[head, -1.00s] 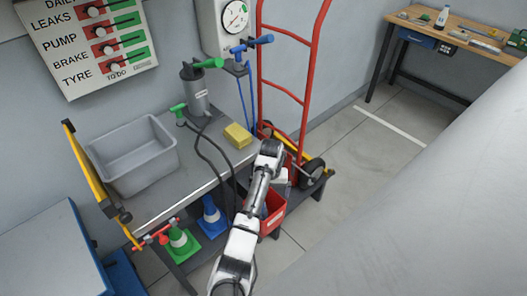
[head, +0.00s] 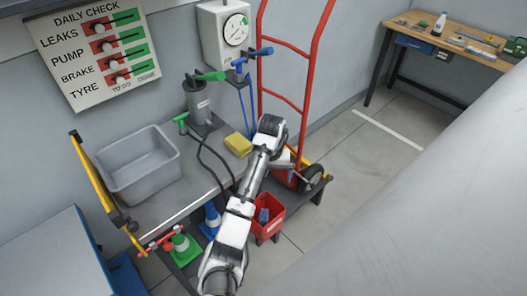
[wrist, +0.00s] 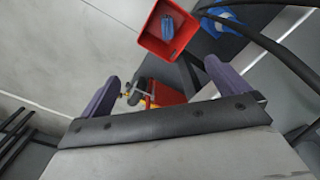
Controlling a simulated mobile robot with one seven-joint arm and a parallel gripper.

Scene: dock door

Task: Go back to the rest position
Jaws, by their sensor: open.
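My arm reaches up from the bottom of the head view to beside the right end of the grey bench (head: 185,195). My gripper's fingers are hidden behind my wrist in the head view. In the wrist view my gripper (wrist: 162,88) is open, its two purple fingers wide apart with nothing between them touching. Beyond them, lower down, are the floor, a red bin (wrist: 167,30) with a blue item inside, and part of the red hand truck (wrist: 165,95).
On the bench are a grey tub (head: 138,165), a yellow sponge (head: 238,145) and a grey pump (head: 198,100) with black hoses. A red hand truck (head: 290,95) stands at the right end. A wooden workbench (head: 455,35) is at the back right, with open floor before it.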

